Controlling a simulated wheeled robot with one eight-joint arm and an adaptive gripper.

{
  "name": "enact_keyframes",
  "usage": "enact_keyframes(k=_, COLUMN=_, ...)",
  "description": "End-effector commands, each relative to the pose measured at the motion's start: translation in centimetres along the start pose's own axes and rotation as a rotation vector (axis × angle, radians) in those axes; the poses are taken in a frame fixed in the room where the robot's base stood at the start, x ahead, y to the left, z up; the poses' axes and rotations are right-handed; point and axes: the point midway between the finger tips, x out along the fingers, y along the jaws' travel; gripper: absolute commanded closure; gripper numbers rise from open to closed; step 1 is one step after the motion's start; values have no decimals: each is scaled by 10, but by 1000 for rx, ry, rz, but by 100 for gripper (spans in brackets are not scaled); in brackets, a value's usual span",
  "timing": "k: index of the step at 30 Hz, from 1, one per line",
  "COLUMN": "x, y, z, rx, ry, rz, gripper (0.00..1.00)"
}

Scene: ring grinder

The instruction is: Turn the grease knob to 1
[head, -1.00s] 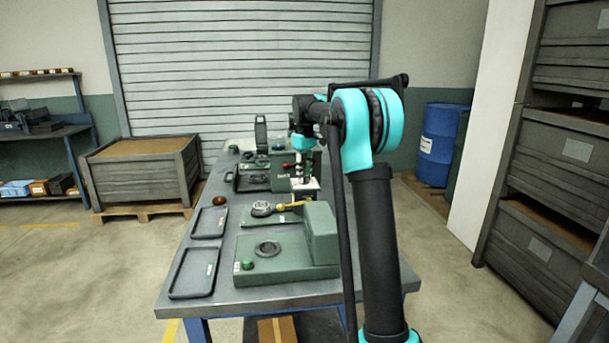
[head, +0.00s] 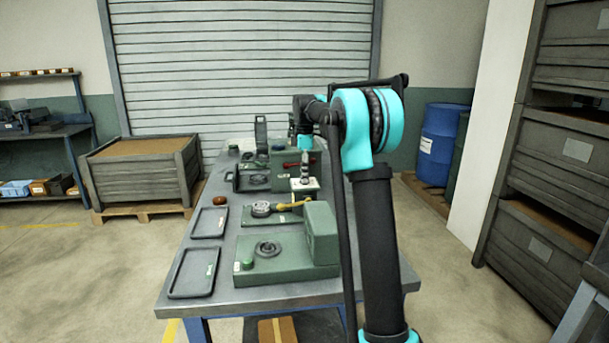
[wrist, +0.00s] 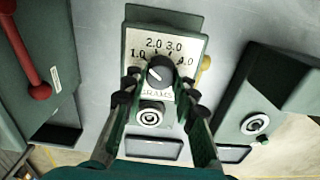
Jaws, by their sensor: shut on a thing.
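The grease knob (wrist: 160,68) is a dark round knob on a pale dial plate (wrist: 188,46) marked 1.0, 2.0, 3.0, 4.0 and GRAMS. Its light pointer line is on the upper-left side, toward the 1.0 side; I cannot tell whether it lines up exactly. My gripper (wrist: 160,77) is shut on the knob, one finger on each side. In the head view, my gripper (head: 305,172) points straight down at the white dial plate (head: 304,185) on the bench. The knob is too small to make out there.
Below the knob sits a round metal fitting (wrist: 150,116). A green unit with a red lever (wrist: 40,91) stands to the left, another green block (wrist: 262,100) to the right. On the bench, black trays (head: 194,272) lie at the left and a green machine (head: 320,235) stands in front.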

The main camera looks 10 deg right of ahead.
Motion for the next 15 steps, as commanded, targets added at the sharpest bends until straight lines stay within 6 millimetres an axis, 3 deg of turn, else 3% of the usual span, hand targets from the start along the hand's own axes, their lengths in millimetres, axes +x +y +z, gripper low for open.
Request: enact_keyframes(k=15, x=0, y=0, z=0, rx=-140, ry=0, rz=2, gripper=100)
